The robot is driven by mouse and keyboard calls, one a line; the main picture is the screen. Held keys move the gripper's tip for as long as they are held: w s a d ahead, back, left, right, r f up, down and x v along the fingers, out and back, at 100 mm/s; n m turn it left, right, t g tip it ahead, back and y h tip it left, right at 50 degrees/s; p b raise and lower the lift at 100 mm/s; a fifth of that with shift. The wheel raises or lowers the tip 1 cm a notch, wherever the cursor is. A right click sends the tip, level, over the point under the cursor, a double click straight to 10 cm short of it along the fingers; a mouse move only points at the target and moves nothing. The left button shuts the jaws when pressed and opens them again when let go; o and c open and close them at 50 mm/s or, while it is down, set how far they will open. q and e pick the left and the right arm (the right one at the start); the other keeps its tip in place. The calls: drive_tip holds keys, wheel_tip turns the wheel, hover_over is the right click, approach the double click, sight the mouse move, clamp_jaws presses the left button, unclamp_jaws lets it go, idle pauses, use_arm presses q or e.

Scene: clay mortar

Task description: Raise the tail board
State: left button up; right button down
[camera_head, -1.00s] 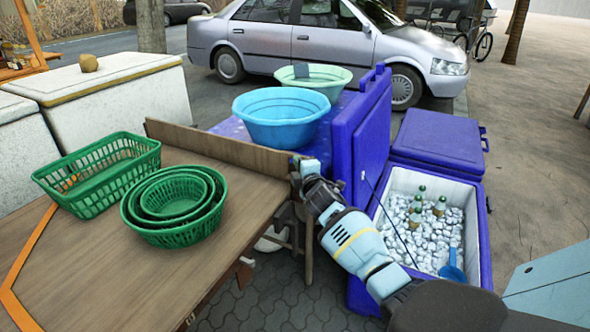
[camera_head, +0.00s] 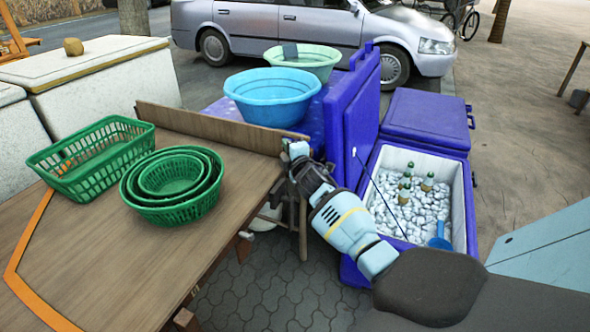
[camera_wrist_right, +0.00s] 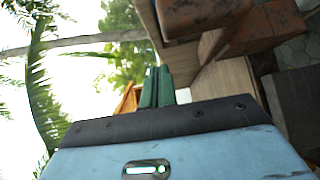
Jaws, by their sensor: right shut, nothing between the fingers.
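The tail board (camera_head: 215,127) is a long brown plank along the far edge of the wooden table in the head view. It stands up from the table top, roughly upright; its exact tilt is hard to tell. My right gripper (camera_head: 294,150) is shut and empty at the board's right end, just in front of it. I cannot tell whether it touches the board. The board's lower right corner is partly hidden behind the gripper. The right wrist view shows mostly the blue gripper body, with a plank and rusty brown parts above it. My left gripper is not in view.
A green basket (camera_head: 92,158) and nested round green baskets (camera_head: 172,190) stand on the table (camera_head: 110,255). Blue (camera_head: 272,95) and pale green basins (camera_head: 302,62) stand behind the board. A blue cooler (camera_head: 459,190) with ice and its open lid (camera_head: 362,115) are close right of my gripper.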

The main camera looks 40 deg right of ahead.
use_arm(q)
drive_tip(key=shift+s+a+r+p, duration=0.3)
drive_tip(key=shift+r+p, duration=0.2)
drive_tip(key=shift+p, duration=0.1)
use_arm(e)
drive_tip(key=v, duration=1)
drive_tip(key=shift+a, duration=0.35)
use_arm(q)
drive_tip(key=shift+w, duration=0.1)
use_arm(e)
drive_tip(key=shift+s+f, duration=0.1)
